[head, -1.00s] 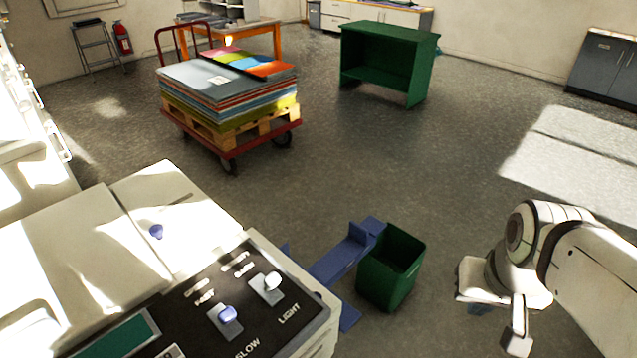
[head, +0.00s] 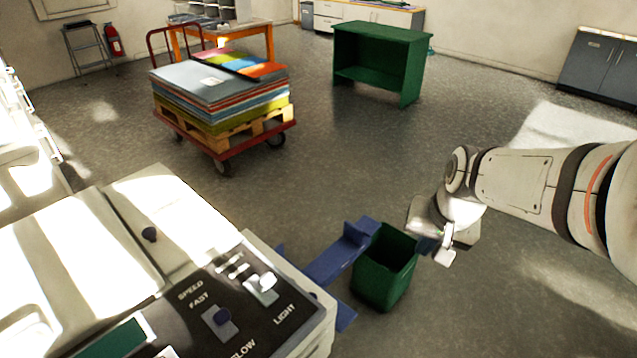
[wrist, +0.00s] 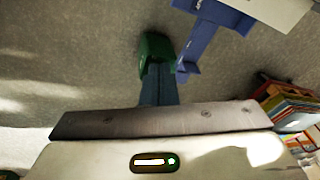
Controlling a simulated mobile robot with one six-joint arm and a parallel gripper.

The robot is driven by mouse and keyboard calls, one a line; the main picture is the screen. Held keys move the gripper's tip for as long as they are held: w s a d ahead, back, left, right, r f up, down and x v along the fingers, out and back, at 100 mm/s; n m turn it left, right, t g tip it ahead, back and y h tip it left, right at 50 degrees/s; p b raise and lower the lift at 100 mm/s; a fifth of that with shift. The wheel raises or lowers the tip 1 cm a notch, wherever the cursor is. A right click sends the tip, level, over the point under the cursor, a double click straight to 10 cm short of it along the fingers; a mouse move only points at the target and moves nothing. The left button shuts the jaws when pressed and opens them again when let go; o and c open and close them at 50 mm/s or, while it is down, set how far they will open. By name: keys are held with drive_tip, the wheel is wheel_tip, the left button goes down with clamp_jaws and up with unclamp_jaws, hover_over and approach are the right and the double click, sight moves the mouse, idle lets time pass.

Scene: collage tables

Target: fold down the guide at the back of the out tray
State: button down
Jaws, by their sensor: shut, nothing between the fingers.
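The blue out tray (head: 328,268) sticks out from the right side of the pale machine. Its guide (head: 357,233) stands up at the far end, beside the green bin. The tray (wrist: 212,32) also shows in the wrist view, upper right, with the guide (wrist: 186,70) at its lower end. My gripper (head: 427,246) is just right of the green bin in the head view, apart from the guide. The blue-grey fingers (wrist: 158,88) are shut and empty, and in the wrist view they point at the bin.
The green bin (head: 385,275) stands on the floor against the tray's far end. The machine's control panel (head: 225,310) is at the front. A cart of coloured sheets (head: 222,100) and a green open-fronted desk (head: 380,55) stand farther back. The floor between is clear.

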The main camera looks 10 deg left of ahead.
sight(280, 251)
drive_tip(key=w+a+f+m+y, duration=0.1)
drive_tip(key=w+a+f, duration=0.5)
drive_tip(key=w+a, duration=0.15)
drive_tip(key=w+a+f+m+y, duration=0.1)
drive_tip(key=w+a+f, duration=0.45)
drive_tip(key=a, duration=0.35)
drive_tip(key=w+a+f+m, duration=0.1)
drive_tip(key=a+f, duration=0.6)
drive_tip(key=f, duration=0.1)
drive_tip(key=w+a+f+m, duration=0.1)
drive_tip(key=w+a+f, duration=0.1)
drive_tip(key=a+f, duration=0.5)
drive_tip(key=shift+w+a+f+m+b, duration=0.3)
drive_tip(key=shift+a+f+m, duration=0.1)
drive_tip(key=shift+f, duration=0.25)
drive_tip(key=x, duration=0.3)
drive_tip(key=a+x, duration=0.1)
drive_tip(key=x, duration=0.3)
drive_tip(key=a+p+x, duration=0.1)
drive_tip(key=x, duration=0.2)
drive_tip(key=shift+w+r, duration=0.1)
drive_tip(key=shift+w, duration=0.1)
drive_tip(key=shift+w+a+p, duration=0.3)
drive_tip(key=shift+w+a, duration=0.2)
drive_tip(key=shift+a, duration=0.4)
